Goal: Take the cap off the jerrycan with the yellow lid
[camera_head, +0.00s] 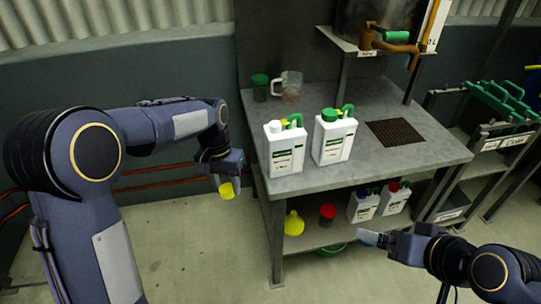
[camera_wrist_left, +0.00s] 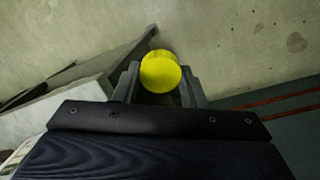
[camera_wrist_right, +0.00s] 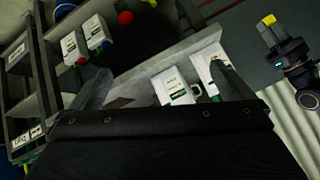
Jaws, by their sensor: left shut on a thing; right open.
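The yellow cap (camera_head: 227,191) is held between the fingers of my left gripper (camera_head: 226,180), out over the floor left of the table. The left wrist view shows the round yellow cap (camera_wrist_left: 160,72) between both fingers. The left white jerrycan (camera_head: 284,152) stands upright on the tabletop with a bare white neck and a green handle. It is apart from the gripper. A second white jerrycan (camera_head: 334,140) with a green lid stands just right of it. My right gripper (camera_head: 372,239) is open and empty, low in front of the table.
The metal table (camera_head: 430,152) also holds a clear jug (camera_head: 291,84), a green-lidded jar (camera_head: 260,88) and a dark grate (camera_head: 395,132). The lower shelf holds a yellow funnel (camera_head: 293,223), a red-topped container (camera_head: 327,215) and two small jerrycans. A rack (camera_head: 495,140) stands right.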

